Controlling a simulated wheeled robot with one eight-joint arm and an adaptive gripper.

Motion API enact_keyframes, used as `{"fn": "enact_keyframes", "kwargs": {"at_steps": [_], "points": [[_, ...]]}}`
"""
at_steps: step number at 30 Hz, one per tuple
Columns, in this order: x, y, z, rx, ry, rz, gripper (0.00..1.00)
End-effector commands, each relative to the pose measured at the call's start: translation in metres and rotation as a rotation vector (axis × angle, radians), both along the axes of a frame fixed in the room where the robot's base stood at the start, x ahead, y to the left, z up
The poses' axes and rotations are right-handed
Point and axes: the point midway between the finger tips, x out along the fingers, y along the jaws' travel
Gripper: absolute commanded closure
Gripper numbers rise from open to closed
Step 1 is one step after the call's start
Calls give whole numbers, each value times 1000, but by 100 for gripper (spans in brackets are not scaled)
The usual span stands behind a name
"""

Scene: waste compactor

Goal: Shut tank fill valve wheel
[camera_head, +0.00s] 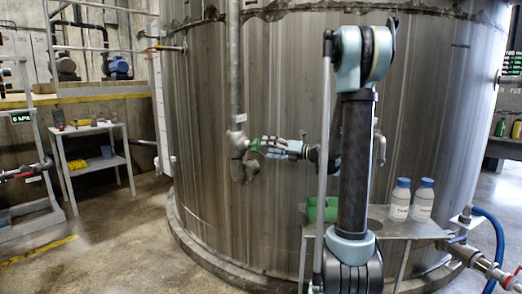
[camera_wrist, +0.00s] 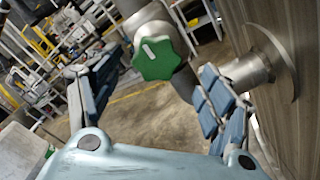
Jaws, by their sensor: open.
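The valve wheel is a green lobed knob with a white mark on its face; in the wrist view the green valve wheel (camera_wrist: 156,60) is at upper middle, on a grey metal valve body and pipe. In the head view the green wheel (camera_head: 254,145) is a small patch in front of the pipe on the tank (camera_head: 280,100). My gripper (camera_head: 262,146) reaches in from the right towards it. In the wrist view my gripper (camera_wrist: 145,92) is open, one blue-padded finger on each side of the wheel. Whether either pad touches the wheel I cannot tell.
A metal side table (camera_head: 385,225) holds a green bin (camera_head: 322,209) and two white bottles with blue caps (camera_head: 400,200) at lower right. A small table (camera_head: 95,160) stands at left. A flanged stub (camera_wrist: 265,65) projects from the tank beside the right finger. Floor at left is mostly clear.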

Motion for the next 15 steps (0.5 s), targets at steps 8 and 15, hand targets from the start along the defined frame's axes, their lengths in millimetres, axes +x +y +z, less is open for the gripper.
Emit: {"fn": "enact_keyframes", "kwargs": {"at_steps": [8,15], "points": [[-15,-38,0,0,0,-3,27],[-21,-52,-1,0,1,-2,27]]}}
